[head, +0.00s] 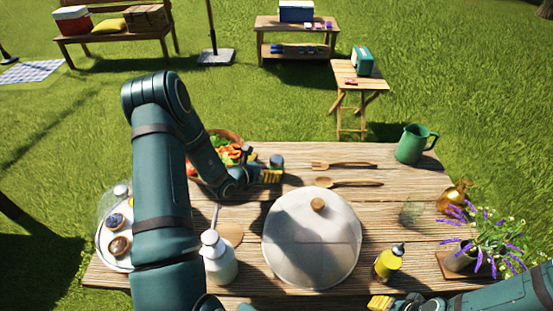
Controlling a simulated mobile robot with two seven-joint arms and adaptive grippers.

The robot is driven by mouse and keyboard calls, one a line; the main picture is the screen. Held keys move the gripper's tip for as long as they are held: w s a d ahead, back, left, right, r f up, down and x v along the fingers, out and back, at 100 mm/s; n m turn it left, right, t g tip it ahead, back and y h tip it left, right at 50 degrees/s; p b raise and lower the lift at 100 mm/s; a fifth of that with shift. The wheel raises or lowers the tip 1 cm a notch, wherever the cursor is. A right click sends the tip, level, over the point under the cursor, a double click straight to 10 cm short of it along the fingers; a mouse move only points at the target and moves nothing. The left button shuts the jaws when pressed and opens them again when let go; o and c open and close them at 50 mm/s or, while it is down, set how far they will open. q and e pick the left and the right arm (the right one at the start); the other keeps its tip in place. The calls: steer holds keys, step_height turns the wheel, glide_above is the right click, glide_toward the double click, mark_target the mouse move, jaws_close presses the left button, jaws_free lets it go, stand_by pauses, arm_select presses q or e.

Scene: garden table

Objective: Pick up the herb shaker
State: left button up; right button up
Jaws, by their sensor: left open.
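A small jar with a grey-blue top, which looks like the herb shaker (277,160), stands near the back edge of the wooden table. My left gripper (268,174) is open just in front of it, its yellow fingertip pads close to the jar. The fingers partly cover the jar's lower part, and I cannot tell whether they touch it. My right gripper (381,302) shows only in part at the bottom edge, near the oil bottle, and its opening cannot be made out.
A salad bowl (222,140) stands left of the shaker, partly behind my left arm. A wooden fork (340,165) and spoon (345,183) lie to the right. A large domed cover (312,240), white bottle (217,262), oil bottle (387,263), green pitcher (414,145) and lavender pot (460,258) stand around.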

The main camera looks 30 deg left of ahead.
mark_target(281, 164)
arm_select(q)
steer(key=shift+d+f, duration=0.2)
steer(key=shift+f, duration=0.25)
steer(key=shift+w+d+f, duration=0.1)
steer(key=shift+w+f, duration=0.1)
steer(key=shift+w, duration=0.1)
steer(key=x, duration=0.6)
steer(key=shift+w+f, duration=0.2)
steer(key=shift+f, duration=0.05)
steer(key=c, duration=1.5)
